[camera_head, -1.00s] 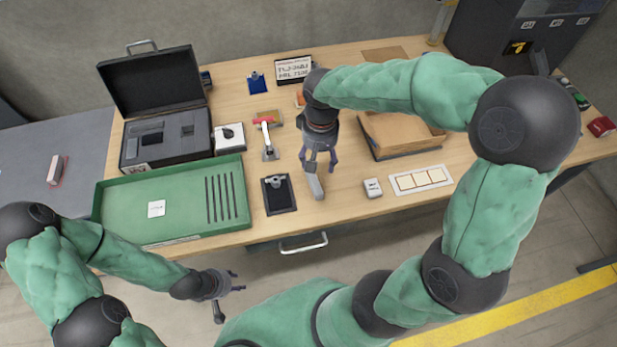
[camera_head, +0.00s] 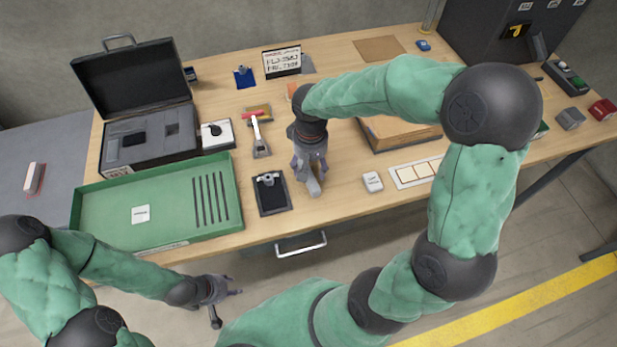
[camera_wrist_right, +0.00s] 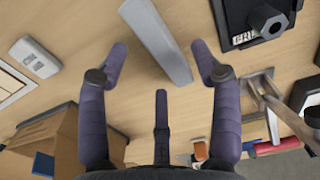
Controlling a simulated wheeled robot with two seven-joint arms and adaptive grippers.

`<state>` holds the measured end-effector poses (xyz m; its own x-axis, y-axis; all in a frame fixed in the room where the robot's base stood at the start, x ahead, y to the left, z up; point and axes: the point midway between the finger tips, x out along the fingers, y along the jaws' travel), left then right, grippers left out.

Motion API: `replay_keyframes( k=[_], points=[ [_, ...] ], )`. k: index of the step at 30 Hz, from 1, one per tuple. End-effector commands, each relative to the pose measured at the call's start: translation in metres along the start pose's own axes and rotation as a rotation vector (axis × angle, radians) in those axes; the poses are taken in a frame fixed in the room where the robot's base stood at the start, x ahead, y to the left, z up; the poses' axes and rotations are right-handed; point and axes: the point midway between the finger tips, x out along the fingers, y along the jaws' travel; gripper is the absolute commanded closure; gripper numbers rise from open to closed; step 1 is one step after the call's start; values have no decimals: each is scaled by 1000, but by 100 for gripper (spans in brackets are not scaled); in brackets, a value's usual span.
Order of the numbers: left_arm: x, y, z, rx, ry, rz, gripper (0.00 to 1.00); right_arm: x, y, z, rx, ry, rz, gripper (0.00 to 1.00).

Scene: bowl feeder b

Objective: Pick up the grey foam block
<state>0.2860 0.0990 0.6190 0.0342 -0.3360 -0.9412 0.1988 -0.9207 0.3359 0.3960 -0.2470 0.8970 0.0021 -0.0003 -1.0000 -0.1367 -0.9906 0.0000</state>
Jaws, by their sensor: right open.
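A long, smooth grey block, seemingly the grey foam block (camera_wrist_right: 157,40), lies on the wooden table in the right wrist view. In the head view only its near end (camera_head: 314,188) shows below my right gripper, which hides the rest. My right gripper (camera_head: 309,176) is open and points down over the block. In the right wrist view its purple fingers (camera_wrist_right: 158,68) stand apart, one on each side of the block, with a visible gap to both; a third finger is at the bottom middle. My left gripper (camera_head: 232,287) is open and empty, in front of the table.
Left of the block are a black tray (camera_head: 279,208) with a metal part and a scraper-like tool (camera_head: 258,140). A white box (camera_head: 372,182) and a white card strip (camera_head: 405,178) lie right. A cardboard box (camera_head: 375,143) stands behind. A green tray (camera_head: 90,207) is further left.

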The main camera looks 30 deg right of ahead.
Motion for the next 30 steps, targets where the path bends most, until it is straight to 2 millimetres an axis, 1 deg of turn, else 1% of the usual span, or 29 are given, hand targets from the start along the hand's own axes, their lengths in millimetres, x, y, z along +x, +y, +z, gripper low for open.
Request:
replay_keyframes(
  k=[1, 3, 9, 12, 17, 20, 21, 22, 23, 30],
  points=[
    [5, -2, 0, 0, 0, 0, 60, 9, 1, 0, 0, -2, 0, 35],
    [11, -4, 0, 0, 0, 0, 60, 19, 2, 0, 0, -4, 0, 35],
    [23, -8, -1, 0, 0, 0, 60, 44, 3, -1, 0, -4, 0, 35],
    [24, -8, -1, 0, 0, 0, 60, 47, 3, -1, -1, -3, 0, 35],
    [23, -8, -1, 0, 0, 0, 60, 45, 3, -1, 0, -2, 0, 35],
    [22, -8, -1, 0, 0, 0, 60, 45, 3, -1, 0, -2, 0, 61],
    [22, -8, -1, 0, 0, 0, 60, 45, 3, -1, 0, -2, 0, 72],
    [22, -8, -1, 0, 0, 0, 60, 45, 3, -1, 0, -2, 0, 80],
    [23, -8, -1, 0, 0, 0, 60, 45, 3, -1, 0, -2, 0, 86],
    [23, -8, -1, 0, 0, 0, 60, 45, 2, -1, 0, -2, -1, 87]
  ],
)
